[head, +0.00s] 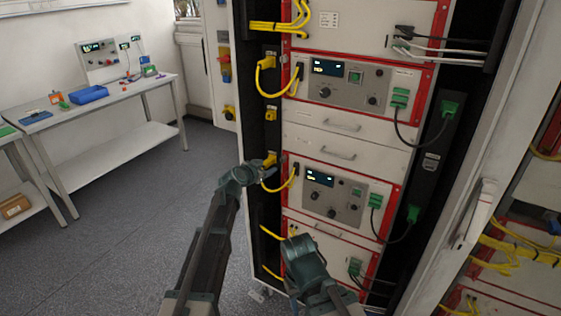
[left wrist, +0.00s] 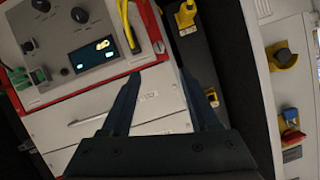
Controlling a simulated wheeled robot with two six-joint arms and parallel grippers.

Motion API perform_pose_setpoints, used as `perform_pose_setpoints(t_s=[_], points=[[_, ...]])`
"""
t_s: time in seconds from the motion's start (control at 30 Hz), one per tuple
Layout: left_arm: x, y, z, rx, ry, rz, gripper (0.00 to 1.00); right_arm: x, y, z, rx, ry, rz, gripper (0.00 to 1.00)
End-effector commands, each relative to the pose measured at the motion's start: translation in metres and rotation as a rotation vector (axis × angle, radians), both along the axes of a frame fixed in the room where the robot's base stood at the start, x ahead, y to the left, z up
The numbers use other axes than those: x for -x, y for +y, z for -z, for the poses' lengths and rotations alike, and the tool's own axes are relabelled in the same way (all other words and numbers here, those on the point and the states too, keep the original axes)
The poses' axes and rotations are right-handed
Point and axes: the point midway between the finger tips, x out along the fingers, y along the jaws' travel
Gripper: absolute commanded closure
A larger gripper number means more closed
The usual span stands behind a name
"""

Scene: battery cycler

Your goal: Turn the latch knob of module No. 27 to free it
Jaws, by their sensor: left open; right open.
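The lower module (head: 345,192), white with a red frame, has a lit display, dark knobs and a yellow cable at its left. It also shows upside down in the left wrist view (left wrist: 60,84). A small round knob (left wrist: 159,47) sits at its red edge in that view, perhaps the latch knob. The number 27 is not readable. My left gripper (head: 264,173) is beside the module's left edge; in the wrist view its open, empty fingers (left wrist: 164,82) lie over the drawer fronts, apart from the knob. My right gripper (head: 294,243) is open, low before the rack.
A similar upper module (head: 345,84) sits above, with drawer fronts (head: 338,126) between. Yellow cables (head: 258,80) at the left and green-plugged cables (head: 412,214) at the right hang close to the rack. An open rack door (head: 478,205) stands right. Left floor is clear.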

Motion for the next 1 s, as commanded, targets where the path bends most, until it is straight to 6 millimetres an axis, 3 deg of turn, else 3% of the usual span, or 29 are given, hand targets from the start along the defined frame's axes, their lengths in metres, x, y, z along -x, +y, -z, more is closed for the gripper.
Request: perform_pose_setpoints(t_s=[0.37,0.8,1.0], points=[[-0.019,-0.009,0.011,-0.002,0.002,0.003,0.39,0.0,0.0,0.01,0.0,0.0,0.0,0.5],[-0.092,-0.041,0.043,-0.001,0.003,0.003,0.39,0.0,0.0,0.043,0.0,0.0,0.0,0.5],[-0.114,-0.051,0.052,-0.001,0.004,0.003,0.39,0.0,0.0,0.051,0.0,0.0,0.0,0.5]])
